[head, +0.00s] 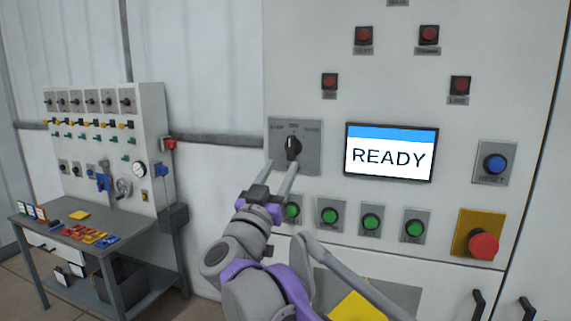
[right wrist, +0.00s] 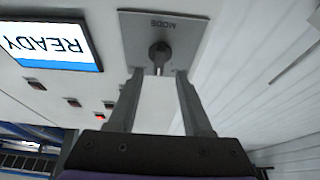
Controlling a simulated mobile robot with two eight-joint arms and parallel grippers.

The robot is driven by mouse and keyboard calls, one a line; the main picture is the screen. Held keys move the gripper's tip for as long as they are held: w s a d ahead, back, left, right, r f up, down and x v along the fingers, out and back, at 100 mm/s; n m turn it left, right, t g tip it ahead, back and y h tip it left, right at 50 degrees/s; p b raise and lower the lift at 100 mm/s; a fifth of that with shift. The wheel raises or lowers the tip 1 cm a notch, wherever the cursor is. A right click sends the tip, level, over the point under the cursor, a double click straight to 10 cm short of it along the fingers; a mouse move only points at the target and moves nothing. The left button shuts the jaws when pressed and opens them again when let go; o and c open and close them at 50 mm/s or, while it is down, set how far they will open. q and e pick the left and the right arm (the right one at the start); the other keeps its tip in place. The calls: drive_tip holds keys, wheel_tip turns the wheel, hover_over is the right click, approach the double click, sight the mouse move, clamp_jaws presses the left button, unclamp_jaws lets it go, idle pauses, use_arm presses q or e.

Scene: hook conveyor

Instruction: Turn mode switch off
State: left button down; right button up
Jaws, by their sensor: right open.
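The mode switch is a black rotary knob (head: 293,147) on a grey plate (head: 308,165) on the white panel. In the head view the knob stands about upright, toward the middle label. In the right wrist view the knob (right wrist: 159,54) shows upside down below the word MODE on its plate (right wrist: 190,22). My right gripper (head: 282,172) is open, its two fingers apart and pointing at the knob. In the right wrist view the fingertips (right wrist: 159,74) lie either side of the knob's line, a little short of it; I see no contact. My left gripper is not in view.
A screen (head: 390,153) reads READY right of the switch. Green buttons (head: 330,215) sit below, near my right arm. A blue reset button (head: 495,164) and a red emergency button (head: 483,244) are farther right. A workbench (head: 75,238) with a control board stands at left.

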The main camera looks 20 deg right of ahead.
drive_tip(key=v, duration=0.5)
drive_tip(key=shift+s+b, duration=0.2)
drive_tip(key=shift+b, duration=0.2)
drive_tip(key=shift+a+f, duration=0.1)
drive_tip(key=s+a+f+n+g+y, duration=0.1)
drive_tip(key=s+f+n+y, duration=0.15)
drive_tip(key=f+y, duration=0.4)
drive_tip(key=s+a+f+n+g+y, duration=0.1)
drive_tip(key=f+n+y, duration=0.3)
drive_tip(key=f, duration=0.5)
drive_tip(key=s+a+f+n+g+y, duration=0.1)
drive_tip(key=s+f+n+y, duration=0.1)
drive_tip(key=f+n+y, duration=0.35)
drive_tip(key=s+d+f+m+g+h, duration=0.1)
drive_tip(key=s+d+f+g, duration=0.2)
drive_tip(key=s+f, duration=0.3)
drive_tip(key=s+d+f+m+g+h, duration=0.1)
drive_tip(key=s+d+f+m+g, duration=0.1)
drive_tip(key=s+f, duration=0.5)
drive_tip(key=s+d+f+m+g+h, duration=0.1)
drive_tip(key=s+d+f+g, duration=0.3)
drive_tip(key=f, duration=0.9)
drive_tip(key=s+m+g, duration=0.1)
drive_tip(key=s, duration=0.2)
drive_tip(key=shift+s+d+f, duration=0.2)
drive_tip(key=shift+s+f, duration=0.05)
drive_tip(key=shift+f, duration=0.05)
